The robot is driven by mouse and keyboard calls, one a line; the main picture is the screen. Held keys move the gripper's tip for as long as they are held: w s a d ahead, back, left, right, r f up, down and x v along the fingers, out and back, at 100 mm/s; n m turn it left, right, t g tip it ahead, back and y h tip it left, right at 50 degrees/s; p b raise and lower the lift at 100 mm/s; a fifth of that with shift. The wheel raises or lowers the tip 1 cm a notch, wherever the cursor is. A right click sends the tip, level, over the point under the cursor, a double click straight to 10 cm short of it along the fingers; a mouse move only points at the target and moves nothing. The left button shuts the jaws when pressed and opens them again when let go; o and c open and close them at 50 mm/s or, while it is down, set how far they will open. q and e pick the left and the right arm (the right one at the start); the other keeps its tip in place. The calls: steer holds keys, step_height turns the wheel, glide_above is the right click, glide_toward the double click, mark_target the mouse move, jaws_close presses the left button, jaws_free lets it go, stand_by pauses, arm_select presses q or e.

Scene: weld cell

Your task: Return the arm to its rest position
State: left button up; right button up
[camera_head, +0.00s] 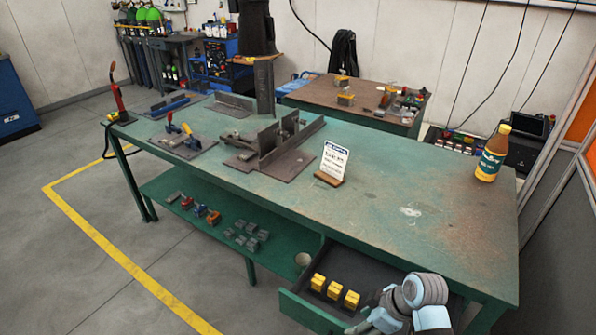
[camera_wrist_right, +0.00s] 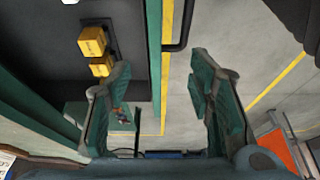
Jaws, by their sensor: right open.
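My right arm (camera_head: 425,292) shows at the bottom right of the head view, in front of the workbench and by the open drawer. In the right wrist view my right gripper (camera_wrist_right: 160,75) is open, with its two green fingers wide apart and nothing between them. The drawer's edge and the floor lie beyond the fingers. Yellow blocks (camera_wrist_right: 92,42) in the drawer lie to the left of the fingers, apart from them. My left gripper is in neither view.
The green workbench (camera_head: 390,220) carries a metal fixture (camera_head: 275,155), a sign (camera_head: 333,162) and a bottle (camera_head: 492,155). The open drawer (camera_head: 310,312) holds yellow blocks (camera_head: 334,290). Small parts lie on the lower shelf (camera_head: 165,190). The bench top's right half is mostly clear.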

steer(key=s+d+m+h, duration=0.1)
steer(key=s+d+m, duration=0.2)
steer(key=s, duration=0.4)
steer(key=s+d+m+t+h, duration=0.1)
steer(key=s+d+m+h, duration=0.2)
steer(key=s, duration=0.4)
steer(key=s+d+m, duration=0.3)
steer(key=s+m, duration=0.1)
steer(key=s, duration=0.4)
step_height(320, 180, down, 12)
steer(key=d, duration=0.1)
steer(key=s+d+f+m+g, duration=0.1)
steer(key=s+f+g, duration=0.1)
steer(key=s+f, duration=1.4)
step_height(320, 180, down, 3)
steer(key=shift+d+f+h, duration=0.15)
steer(key=shift+d+h, duration=0.1)
steer(key=shift+h, duration=0.05)
steer(key=shift+c, duration=0.4)
